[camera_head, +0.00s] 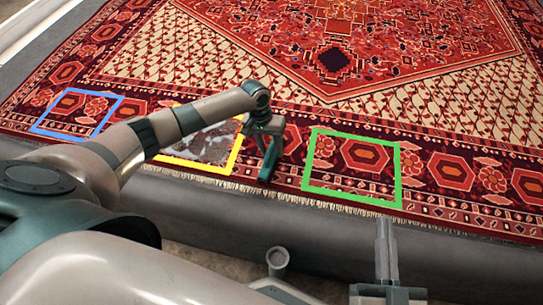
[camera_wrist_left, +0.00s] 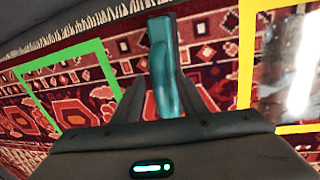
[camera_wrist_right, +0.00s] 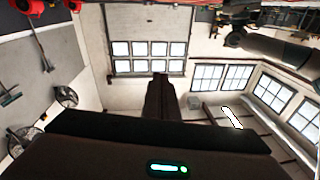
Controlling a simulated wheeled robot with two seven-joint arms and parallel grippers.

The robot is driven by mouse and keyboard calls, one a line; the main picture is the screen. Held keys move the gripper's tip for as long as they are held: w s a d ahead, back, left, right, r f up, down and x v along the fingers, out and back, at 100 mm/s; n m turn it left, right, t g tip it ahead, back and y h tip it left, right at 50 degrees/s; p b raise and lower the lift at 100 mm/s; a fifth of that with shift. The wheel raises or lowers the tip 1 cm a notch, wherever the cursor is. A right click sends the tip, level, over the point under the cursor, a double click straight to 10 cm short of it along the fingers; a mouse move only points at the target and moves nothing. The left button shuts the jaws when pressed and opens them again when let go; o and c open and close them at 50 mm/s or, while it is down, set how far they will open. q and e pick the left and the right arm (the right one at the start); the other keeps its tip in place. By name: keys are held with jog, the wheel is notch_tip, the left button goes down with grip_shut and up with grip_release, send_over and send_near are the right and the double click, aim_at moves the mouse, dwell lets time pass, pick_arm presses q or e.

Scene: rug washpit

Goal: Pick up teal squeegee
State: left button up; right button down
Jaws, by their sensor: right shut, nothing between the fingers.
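The teal squeegee (camera_head: 268,163) shows in the head view just below my left gripper (camera_head: 272,138), near the rug's fringed edge between the yellow and green frames. In the left wrist view the squeegee (camera_wrist_left: 163,55) lies between the two fingers of my left gripper (camera_wrist_left: 165,88), with one finger on each side. Whether the fingers press on it is not clear, nor whether it touches the rug. My right gripper (camera_head: 385,235) is shut and empty at the lower right of the head view. In the right wrist view its fingers (camera_wrist_right: 160,85) are together, with no squeegee there.
The patterned red rug (camera_head: 420,40) fills the floor ahead. Blue (camera_head: 50,130), yellow (camera_head: 236,155) and green (camera_head: 352,135) outlines mark its near border. A greyish patch (camera_head: 210,145) lies in the yellow one. A grey ledge (camera_head: 330,235) runs along the near side.

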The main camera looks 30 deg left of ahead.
pick_arm(q)
grip_shut()
jog(key=shift+r, duration=0.1)
dwell(0.3)
